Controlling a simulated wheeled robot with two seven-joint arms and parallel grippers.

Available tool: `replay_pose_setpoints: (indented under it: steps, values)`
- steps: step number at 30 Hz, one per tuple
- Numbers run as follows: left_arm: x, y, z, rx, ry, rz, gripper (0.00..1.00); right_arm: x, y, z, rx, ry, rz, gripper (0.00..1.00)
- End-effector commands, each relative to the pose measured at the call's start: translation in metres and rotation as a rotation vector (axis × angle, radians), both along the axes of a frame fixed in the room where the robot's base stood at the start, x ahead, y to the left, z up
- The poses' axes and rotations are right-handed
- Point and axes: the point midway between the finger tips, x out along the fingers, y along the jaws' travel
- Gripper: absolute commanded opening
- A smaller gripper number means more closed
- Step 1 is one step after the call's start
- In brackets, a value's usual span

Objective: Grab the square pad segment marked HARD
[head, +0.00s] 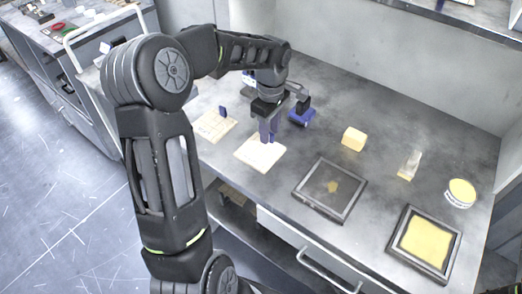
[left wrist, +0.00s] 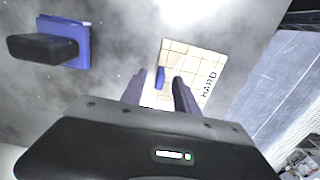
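The square pad segment marked HARD (left wrist: 205,68) is a cream, grooved tile with a small upright blue tab (left wrist: 160,77); its black lettering reads in the left wrist view. In the head view the pad (head: 259,157) lies flat on the bench under my left gripper (head: 268,138), with its lettering not legible. In the left wrist view my left gripper (left wrist: 161,92) has its two fingers apart, and the tab shows between them. Whether they touch the tab or the pad is unclear. My right gripper is not in view.
Another cream pad (head: 211,126) with a blue tab lies left of it. A blue block with a dark handle (head: 302,117) stands behind. To the right are a yellow block (head: 353,139), a dark framed plate (head: 329,189), a yellow framed plate (head: 425,244) and a round tub (head: 460,193).

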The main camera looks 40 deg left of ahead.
Motion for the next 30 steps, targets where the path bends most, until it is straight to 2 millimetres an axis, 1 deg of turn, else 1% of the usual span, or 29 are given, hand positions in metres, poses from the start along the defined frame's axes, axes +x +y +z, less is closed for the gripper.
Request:
replay_pose_setpoints:
  steps: [8,21,30]
  values:
    - [0.0001,-0.0001,0.0002,0.000,0.000,0.000,0.36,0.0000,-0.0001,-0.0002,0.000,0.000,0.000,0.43]
    - [0.0001,-0.0001,0.0002,0.000,0.000,0.000,0.00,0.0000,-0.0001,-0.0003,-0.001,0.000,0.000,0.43]
    - [0.0001,-0.0001,0.0002,0.000,0.000,0.000,0.00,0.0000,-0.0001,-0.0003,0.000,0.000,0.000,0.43]
